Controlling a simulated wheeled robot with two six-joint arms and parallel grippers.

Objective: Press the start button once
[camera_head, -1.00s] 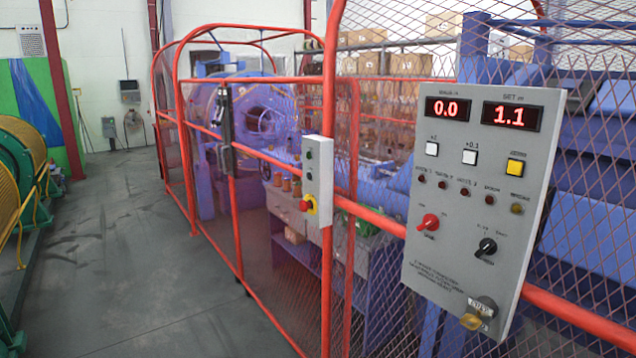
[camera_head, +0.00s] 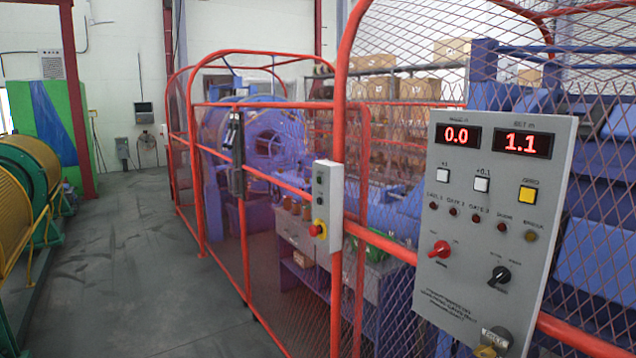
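A narrow grey button box (camera_head: 327,206) is mounted on a red post of the machine guard, near the middle of the head view. It carries two small dark round buttons (camera_head: 320,189) one above the other and a red emergency stop (camera_head: 317,229) on a yellow base. Which button is the start button cannot be read. A larger grey control panel (camera_head: 495,222) hangs at the right, with displays reading 0.0 and 1.1, white and yellow square buttons, small lamps, a red knob and a black knob. Neither of my grippers shows.
Red guard frames with mesh (camera_head: 249,250) enclose the blue-purple strander (camera_head: 268,142). Large yellow and green reels (camera_head: 22,215) stand at the left. The grey floor (camera_head: 135,262) between the reels and the guard is clear. Cardboard boxes (camera_head: 395,96) sit behind the machine.

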